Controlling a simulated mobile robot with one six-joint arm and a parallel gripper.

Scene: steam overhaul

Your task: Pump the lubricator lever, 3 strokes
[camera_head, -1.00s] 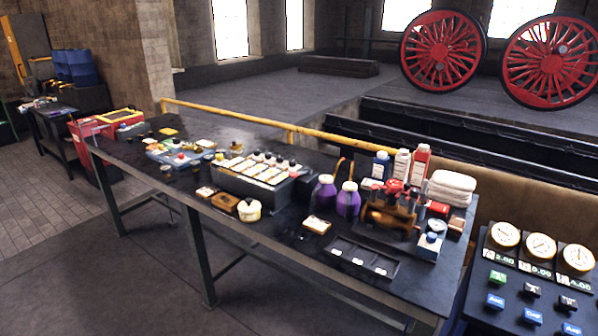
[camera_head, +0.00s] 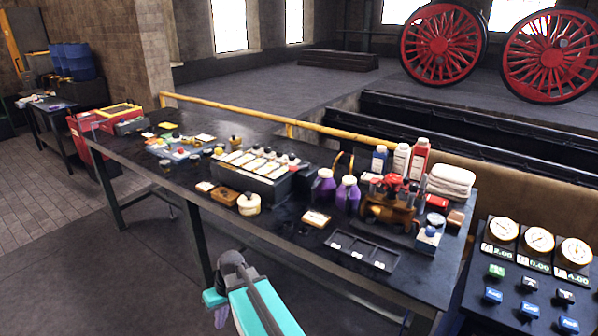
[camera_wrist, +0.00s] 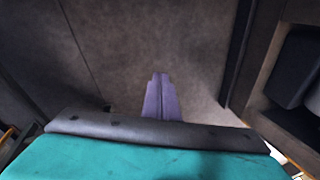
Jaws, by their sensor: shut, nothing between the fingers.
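A dark box (camera_head: 248,183) with several pale plates and small caps along its top stands mid-bench. It may be the lubricator, but I cannot make out a lever on it for certain. My gripper (camera_wrist: 160,78) shows in the wrist view with its two pale purple fingers shut together and empty. They point over bare grey floor. In the head view my teal arm end is at the bottom centre, in front of the bench and apart from the box.
A gauge panel (camera_head: 525,270) stands right. Floor before the bench is open.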

